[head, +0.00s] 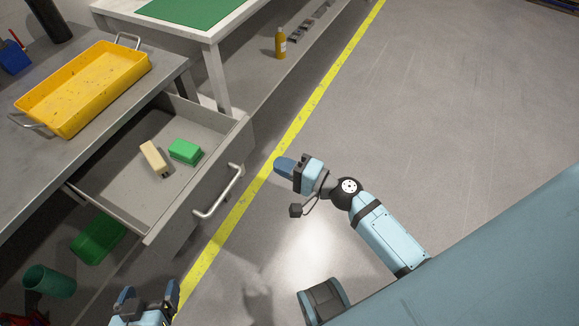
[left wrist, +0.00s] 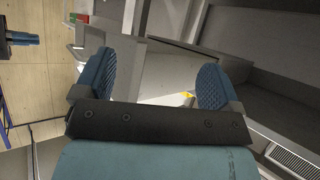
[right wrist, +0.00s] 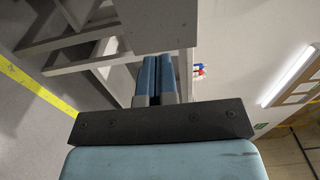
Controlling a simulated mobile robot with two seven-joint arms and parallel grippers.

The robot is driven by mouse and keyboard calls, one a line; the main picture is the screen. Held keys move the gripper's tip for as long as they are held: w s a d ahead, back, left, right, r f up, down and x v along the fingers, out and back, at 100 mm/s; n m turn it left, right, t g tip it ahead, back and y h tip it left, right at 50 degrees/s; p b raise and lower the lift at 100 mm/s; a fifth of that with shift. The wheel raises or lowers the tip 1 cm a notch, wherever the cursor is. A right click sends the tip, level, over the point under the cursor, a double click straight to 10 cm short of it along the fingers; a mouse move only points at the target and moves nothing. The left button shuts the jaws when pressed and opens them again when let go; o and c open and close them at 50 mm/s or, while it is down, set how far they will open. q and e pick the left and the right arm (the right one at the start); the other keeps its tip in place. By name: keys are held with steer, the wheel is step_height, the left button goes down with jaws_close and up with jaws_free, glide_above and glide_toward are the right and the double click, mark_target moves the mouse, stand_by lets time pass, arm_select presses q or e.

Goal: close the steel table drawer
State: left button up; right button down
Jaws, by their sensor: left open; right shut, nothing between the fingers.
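The steel table drawer (head: 112,181) is pulled out from under the grey steel table (head: 98,113) in the head view. Its front carries a bar handle (head: 219,193). A green block (head: 185,151) and a beige-and-dark block (head: 154,158) lie inside it. My right gripper (head: 283,165) is shut and empty, to the right of the drawer front and apart from the handle. Its closed fingers show in the right wrist view (right wrist: 154,78). My left gripper (head: 148,291) is open and empty, below the drawer's near corner. Its spread fingers show in the left wrist view (left wrist: 154,82).
A yellow tray (head: 84,88) sits on the steel table. Below the drawer are a green crate (head: 98,239) and a green bin (head: 49,281). A white table with a green mat (head: 188,10) stands behind, a yellow bottle (head: 280,43) on its lower shelf. The floor at right is clear.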

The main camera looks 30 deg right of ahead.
mark_target(241, 148)
steer(key=p+x, duration=0.1)
steer(key=x, duration=0.8)
steer(key=shift+w+a, duration=0.1)
arm_select(q)
steer(key=shift+a+f, duration=0.2)
steer(key=shift+a, duration=0.1)
arm_select(e)
steer(key=shift+w, duration=0.1)
